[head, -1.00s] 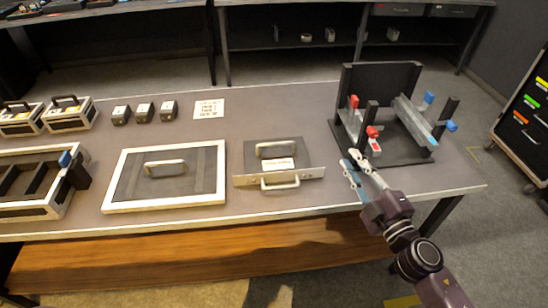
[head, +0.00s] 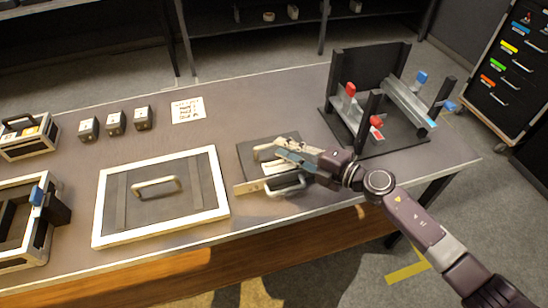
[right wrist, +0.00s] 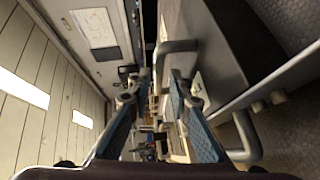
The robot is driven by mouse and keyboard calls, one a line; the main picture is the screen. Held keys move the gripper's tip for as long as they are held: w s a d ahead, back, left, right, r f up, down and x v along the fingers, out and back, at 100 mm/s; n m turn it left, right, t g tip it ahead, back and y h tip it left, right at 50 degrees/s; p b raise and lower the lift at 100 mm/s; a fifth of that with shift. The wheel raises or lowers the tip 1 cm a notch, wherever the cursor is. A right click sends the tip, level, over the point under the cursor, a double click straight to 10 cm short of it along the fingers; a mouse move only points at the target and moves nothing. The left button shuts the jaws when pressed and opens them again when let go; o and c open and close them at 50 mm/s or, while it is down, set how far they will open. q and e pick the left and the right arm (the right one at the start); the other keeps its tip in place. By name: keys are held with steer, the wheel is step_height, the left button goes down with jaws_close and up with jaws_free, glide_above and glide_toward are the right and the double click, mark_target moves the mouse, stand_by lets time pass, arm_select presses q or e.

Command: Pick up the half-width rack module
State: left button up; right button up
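The half-width rack module (head: 246,158) is a dark flat unit with a pale front panel (head: 249,187), a top handle and a front handle. It lies on the table between the large framed panel and the upright rack fixture. In the right wrist view its dark body (right wrist: 212,50) is on the right, with the top handle (right wrist: 178,46) near the fingertips and the front handle (right wrist: 246,135) lower down. My right gripper (head: 279,158) is over the module, close to its top handle. Its blue-padded fingers (right wrist: 158,95) are apart and hold nothing visible. My left gripper is out of view.
A black fixture (head: 372,70) with red and blue clamps stands right of the module. A white-framed panel (head: 222,190) lies to the left. Small dark blocks (head: 116,123) and a label card (head: 187,110) are behind it. A drawer cabinet (head: 515,70) stands far right.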

mark_target(274, 145)
steer(key=x, duration=0.3)
steer(key=shift+w+a, duration=0.1)
steer(key=shift+a, duration=0.2)
jaws_close()
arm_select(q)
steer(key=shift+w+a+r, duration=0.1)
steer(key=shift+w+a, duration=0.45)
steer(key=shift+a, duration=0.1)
arm_select(e)
steer(key=shift+w+r, duration=0.1)
steer(key=shift+r, duration=0.1)
